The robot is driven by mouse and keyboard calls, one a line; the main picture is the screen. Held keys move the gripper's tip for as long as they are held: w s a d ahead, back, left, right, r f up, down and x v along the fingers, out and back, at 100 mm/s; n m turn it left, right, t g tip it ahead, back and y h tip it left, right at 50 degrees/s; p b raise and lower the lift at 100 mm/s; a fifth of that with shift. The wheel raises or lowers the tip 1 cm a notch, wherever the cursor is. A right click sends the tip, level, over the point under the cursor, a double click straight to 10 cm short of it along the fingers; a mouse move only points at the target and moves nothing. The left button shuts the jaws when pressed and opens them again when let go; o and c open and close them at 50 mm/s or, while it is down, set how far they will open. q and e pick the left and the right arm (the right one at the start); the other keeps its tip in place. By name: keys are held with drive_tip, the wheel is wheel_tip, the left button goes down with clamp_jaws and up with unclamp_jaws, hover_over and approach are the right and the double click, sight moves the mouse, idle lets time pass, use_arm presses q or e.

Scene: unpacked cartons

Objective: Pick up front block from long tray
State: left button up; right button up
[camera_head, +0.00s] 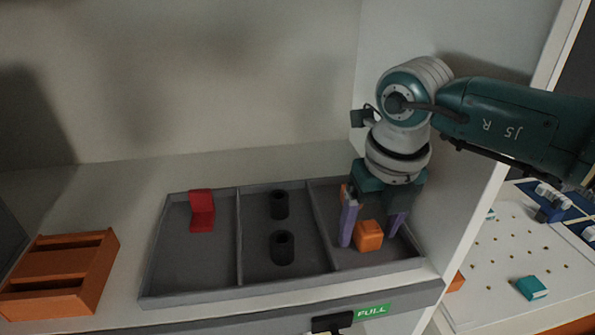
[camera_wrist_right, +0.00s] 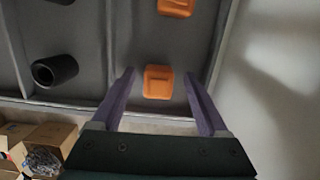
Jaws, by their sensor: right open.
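The long grey tray (camera_head: 190,295) has three compartments. The front orange block (camera_head: 369,236) lies in its right compartment, and it also shows in the right wrist view (camera_wrist_right: 158,82). A second orange block (camera_wrist_right: 176,7) lies farther back in that compartment; in the head view it is mostly hidden behind my gripper. My right gripper (camera_head: 371,236) points down into the right compartment. Its purple fingers are open, one on each side of the front block, with gaps between. In the right wrist view the gripper (camera_wrist_right: 160,85) shows nothing held. My left gripper is not in view.
Two black cylinders (camera_head: 282,248) stand in the middle compartment, and a red L-shaped piece (camera_head: 202,211) is in the left one. An orange slotted box (camera_head: 60,275) stands left of the tray. A white side wall (camera_head: 480,215) rises close to the right.

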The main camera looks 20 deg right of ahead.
drive_tip(key=shift+a, duration=0.1)
drive_tip(key=shift+c, duration=0.2)
clamp_jaws()
